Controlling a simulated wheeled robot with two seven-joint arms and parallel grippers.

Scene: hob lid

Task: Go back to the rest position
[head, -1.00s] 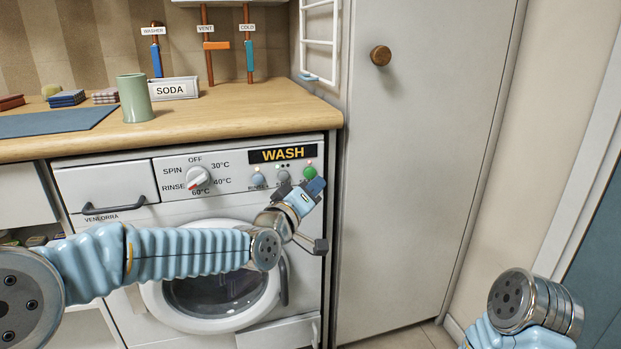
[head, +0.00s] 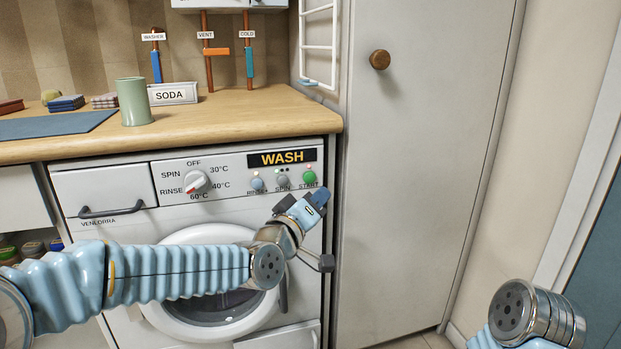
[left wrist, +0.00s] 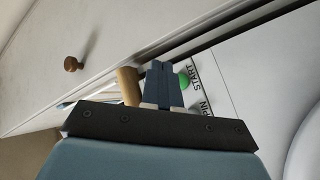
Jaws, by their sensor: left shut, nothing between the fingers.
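My left gripper (head: 316,199) is shut and empty in front of the washing machine (head: 72,186), below the green START button (head: 309,177). In the left wrist view its closed blue fingers (left wrist: 162,78) point up, with the START button (left wrist: 184,81) just beside them in the picture. The fingers look apart from the button in the head view. My left arm crosses in front of the round door. My right arm shows at the lower right of the head view, but its gripper is out of the frame.
The wooden worktop (head: 220,118) above holds a green cup (head: 134,102), a SODA box (head: 173,94) and a blue mat (head: 55,124). A tall cabinet (head: 425,150) with a round wooden knob (head: 380,59) stands right of the machine. The floor at lower right is partly visible.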

